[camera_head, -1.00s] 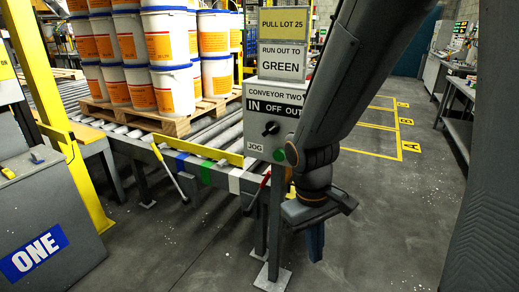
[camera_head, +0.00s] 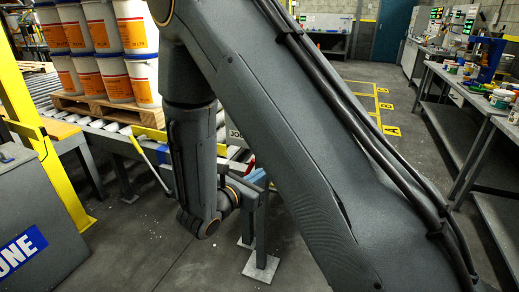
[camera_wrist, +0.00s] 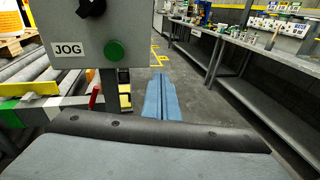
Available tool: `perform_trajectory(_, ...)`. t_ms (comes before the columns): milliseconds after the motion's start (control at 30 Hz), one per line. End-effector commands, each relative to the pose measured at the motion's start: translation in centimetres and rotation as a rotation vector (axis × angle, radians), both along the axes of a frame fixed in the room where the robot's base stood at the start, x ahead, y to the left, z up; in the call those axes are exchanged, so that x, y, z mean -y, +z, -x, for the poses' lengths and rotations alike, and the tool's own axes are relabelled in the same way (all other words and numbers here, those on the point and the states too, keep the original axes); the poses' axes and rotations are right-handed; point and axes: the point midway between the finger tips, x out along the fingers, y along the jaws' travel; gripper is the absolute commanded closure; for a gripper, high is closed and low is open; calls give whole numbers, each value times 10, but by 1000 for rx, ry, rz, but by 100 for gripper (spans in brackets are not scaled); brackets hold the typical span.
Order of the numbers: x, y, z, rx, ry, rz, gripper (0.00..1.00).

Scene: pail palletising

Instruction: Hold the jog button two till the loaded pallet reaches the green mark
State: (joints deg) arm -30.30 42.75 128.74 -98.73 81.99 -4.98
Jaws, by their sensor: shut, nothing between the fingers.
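The jog button is a green round button (camera_wrist: 114,51) beside the JOG label on the grey control box (camera_wrist: 75,30). My gripper (camera_wrist: 160,80) has blue fingers shut together and empty, pointing right of the box; it appears apart from the button. In the head view my arm covers most of the box and the button. The loaded pallet (camera_head: 118,113) carries stacked white pails (camera_head: 115,75) with orange labels on the roller conveyor. The green mark (camera_wrist: 10,117) shows on the conveyor's side rail in the wrist view; in the head view my arm hides it.
A red lever (camera_wrist: 94,97) and a yellow bar (camera_wrist: 33,88) are beside the rail. A grey cabinet marked ONE (camera_head: 40,210) stands at left. A workbench (camera_head: 455,95) with small items runs along the right. The floor between is open.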

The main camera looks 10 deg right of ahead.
Motion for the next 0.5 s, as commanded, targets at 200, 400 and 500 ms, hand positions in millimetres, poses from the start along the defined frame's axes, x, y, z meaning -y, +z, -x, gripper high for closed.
perform_trajectory(200, -56, -3, -28, 34, 208, 107, 100)
perform_trajectory(400, -68, -3, -33, 45, 250, 125, 100)
perform_trajectory(500, -68, -3, -33, 44, 249, 125, 100)
